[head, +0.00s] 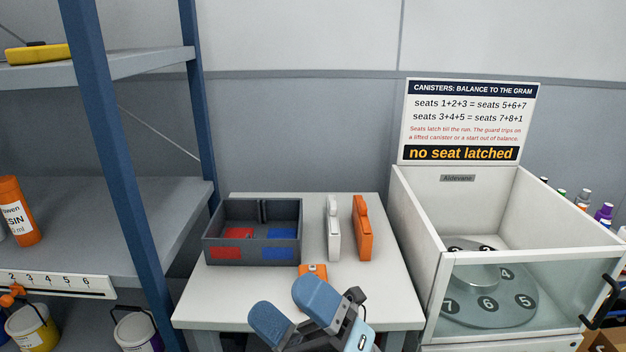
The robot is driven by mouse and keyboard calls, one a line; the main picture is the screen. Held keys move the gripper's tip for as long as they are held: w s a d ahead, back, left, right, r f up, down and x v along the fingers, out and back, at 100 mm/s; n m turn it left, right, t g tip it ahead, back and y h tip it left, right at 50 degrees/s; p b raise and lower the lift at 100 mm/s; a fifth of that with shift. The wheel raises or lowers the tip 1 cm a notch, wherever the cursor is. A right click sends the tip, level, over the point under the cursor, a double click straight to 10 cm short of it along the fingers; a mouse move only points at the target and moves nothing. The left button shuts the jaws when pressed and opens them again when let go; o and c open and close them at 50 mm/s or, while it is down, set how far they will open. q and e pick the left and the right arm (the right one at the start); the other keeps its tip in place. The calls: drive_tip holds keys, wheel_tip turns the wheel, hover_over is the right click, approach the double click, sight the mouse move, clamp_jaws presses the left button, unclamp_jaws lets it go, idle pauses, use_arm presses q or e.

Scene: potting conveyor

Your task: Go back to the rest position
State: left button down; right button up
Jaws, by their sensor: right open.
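My right gripper (294,311) is in the lower middle of the head view, over the front of the small white table (222,305). Its two blue-padded fingers are apart, with nothing seen between them. A small orange piece (313,269) shows just beyond the fingertips; its lower part is hidden by a finger, and I cannot tell whether they touch. My left gripper is not in view.
Blue-framed shelving (95,130) stands left. A white machine (420,235) with numbered seats and glass front stands right; its sign (463,120) reads "no seat latched".

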drive_tip(key=w+d+f+m+t+h, duration=0.2)
drive_tip(key=d+f+m+t+h, duration=0.3)
drive_tip(key=f+m+h, duration=0.45)
drive_tip(key=w+d+f+m+t+h, duration=0.25)
drive_tip(key=d+f+m+h, duration=0.4)
drive_tip(key=f+m, duration=0.5)
drive_tip(key=s+d+f+m+g+h, duration=0.25)
drive_tip(key=s+d+f+m, duration=0.2)
drive_tip(key=f, duration=0.25)
drive_tip(key=s+d+f+m+g+h, duration=0.2)
drive_tip(key=s+d+f+m+g, duration=0.15)
drive_tip(key=s+d+f, duration=0.35)
use_arm(q)
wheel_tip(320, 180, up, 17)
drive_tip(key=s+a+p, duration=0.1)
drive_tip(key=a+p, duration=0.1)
drive_tip(key=p, duration=2.4)
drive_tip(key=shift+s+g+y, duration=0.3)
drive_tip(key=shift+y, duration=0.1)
use_arm(e)
wheel_tip(320, 180, up, 17)
drive_tip(key=shift+s+a+f+m, duration=0.15)
drive_tip(key=shift+s+a+m, duration=0.1)
drive_tip(key=shift+m, duration=0.15)
